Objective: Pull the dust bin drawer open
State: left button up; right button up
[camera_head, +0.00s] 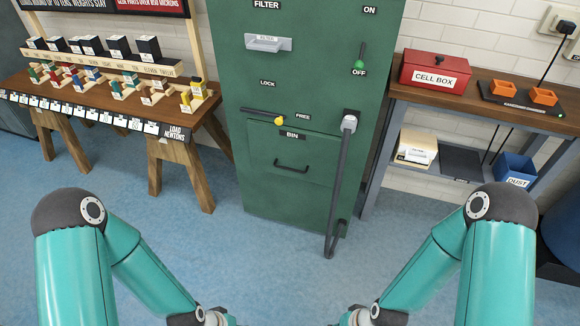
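The dust bin drawer (278,172) is a green panel labelled BIN, low in the front of a tall green cabinet (268,213). It sits flush with the cabinet and looks shut. Its black bar handle (291,168) is in its middle. Above it a dark lock lever (262,112) with a yellow knob lies nearly level, between the words LOCK and FREE, its knob near FREE. My two teal arms come in at the bottom left and bottom right. Their grippers are below the picture edge, so their fingers do not show.
A grey hose or bar (338,190) runs down the cabinet front just right of the drawer. A wooden table (180,132) with weights stands left. A bench (470,108) stands right, with a red CELL BOX (434,71) and a blue DUST box (514,168). The blue floor in front is clear.

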aim_at(306, 155)
jog(key=i, duration=0.9)
